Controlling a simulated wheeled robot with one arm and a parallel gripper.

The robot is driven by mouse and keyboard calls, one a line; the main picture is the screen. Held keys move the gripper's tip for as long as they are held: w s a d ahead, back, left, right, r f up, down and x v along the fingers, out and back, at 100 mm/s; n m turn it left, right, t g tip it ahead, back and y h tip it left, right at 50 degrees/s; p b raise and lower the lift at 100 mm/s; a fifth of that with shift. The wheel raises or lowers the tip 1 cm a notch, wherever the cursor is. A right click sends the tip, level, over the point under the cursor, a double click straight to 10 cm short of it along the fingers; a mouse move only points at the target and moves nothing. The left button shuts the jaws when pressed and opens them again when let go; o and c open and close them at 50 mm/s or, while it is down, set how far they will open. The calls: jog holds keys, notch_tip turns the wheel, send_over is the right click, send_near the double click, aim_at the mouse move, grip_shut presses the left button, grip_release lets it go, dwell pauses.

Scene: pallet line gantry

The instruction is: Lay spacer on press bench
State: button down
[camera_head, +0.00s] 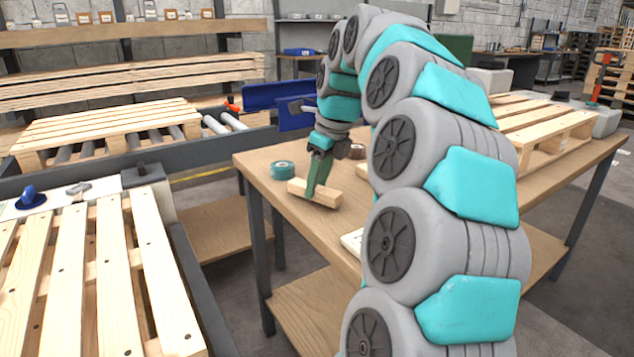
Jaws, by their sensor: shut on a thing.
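The spacer, a short pale wooden block (328,196), is at the front left part of a wooden-topped bench (334,225), probably the press bench. My gripper (314,188) comes down from above and is shut on the block near its middle, its green finger across the near side. The block lies level, at or just above the bench top; I cannot tell whether it touches. My arm hides much of the bench's middle.
A teal tape roll (283,170) stands just left of the block, and a brown roll (357,151) behind it. A pallet (540,125) sits at the bench's right end. More pallets lie left, one on a roller conveyor (215,124). A pale item (352,241) lies partly behind my arm.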

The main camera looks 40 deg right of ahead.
aim_at(325, 190)
jog(key=shift+f+b, duration=0.35)
jog(key=shift+f, duration=0.2)
jog(key=shift+c, duration=2.3)
grip_release()
jog(key=shift+r, duration=0.1)
jog(key=shift+v, duration=3.8)
